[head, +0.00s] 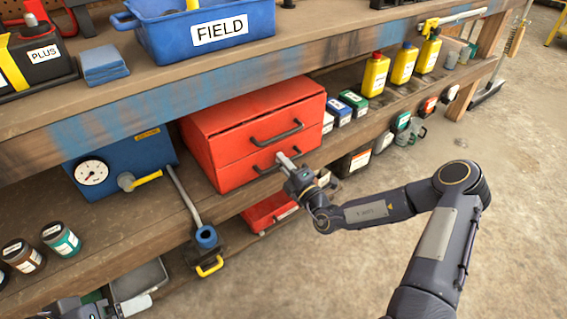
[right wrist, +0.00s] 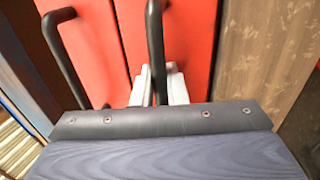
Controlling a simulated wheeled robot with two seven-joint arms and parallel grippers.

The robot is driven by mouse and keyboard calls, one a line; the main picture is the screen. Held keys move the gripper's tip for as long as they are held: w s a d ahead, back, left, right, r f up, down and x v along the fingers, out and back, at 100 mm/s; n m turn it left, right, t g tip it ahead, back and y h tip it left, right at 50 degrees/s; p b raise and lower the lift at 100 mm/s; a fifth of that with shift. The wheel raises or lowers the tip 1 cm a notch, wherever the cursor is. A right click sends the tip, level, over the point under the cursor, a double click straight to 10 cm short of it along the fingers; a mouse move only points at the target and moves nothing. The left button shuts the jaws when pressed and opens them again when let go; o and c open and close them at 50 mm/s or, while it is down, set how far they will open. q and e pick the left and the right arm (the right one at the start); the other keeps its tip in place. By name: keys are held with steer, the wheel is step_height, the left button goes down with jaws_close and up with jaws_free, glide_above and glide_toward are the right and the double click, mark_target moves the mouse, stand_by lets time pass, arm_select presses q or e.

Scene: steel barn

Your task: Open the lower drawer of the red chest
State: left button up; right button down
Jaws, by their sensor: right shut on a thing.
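The red chest (head: 225,122) stands on the middle shelf of the workbench. It has two drawers, each with a dark bar handle, and both look closed. The upper handle (head: 277,133) is free. My right gripper (head: 284,160) is at the lower drawer's handle (head: 262,168). In the right wrist view its pale fingers (right wrist: 158,84) are shut on the lower handle (right wrist: 155,45), one on each side of the bar. The upper handle (right wrist: 62,55) shows to the left there.
A blue box with a gauge (head: 92,172) stands left of the chest, with a pump-like tool (head: 205,237) in front. Small boxes (head: 353,102) and yellow bottles (head: 375,75) are to the right. A red bin (head: 262,212) sits below. The floor in front is clear.

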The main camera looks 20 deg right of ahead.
steer(key=shift+s, duration=0.1)
steer(key=shift+s+d+r+p, duration=0.1)
steer(key=shift+s+p, duration=0.15)
steer(key=shift+p, duration=0.1)
steer(key=r+p+v, duration=0.2)
steer(key=p+v, duration=0.2)
steer(key=v, duration=0.6)
steer(key=r+p+v, duration=0.1)
steer(key=p+v, duration=0.4)
steer(key=v, duration=0.4)
steer(key=shift+s+d+r, duration=0.2)
steer(key=shift+s, duration=0.5)
steer(key=c, duration=1.8)
jaws_free()
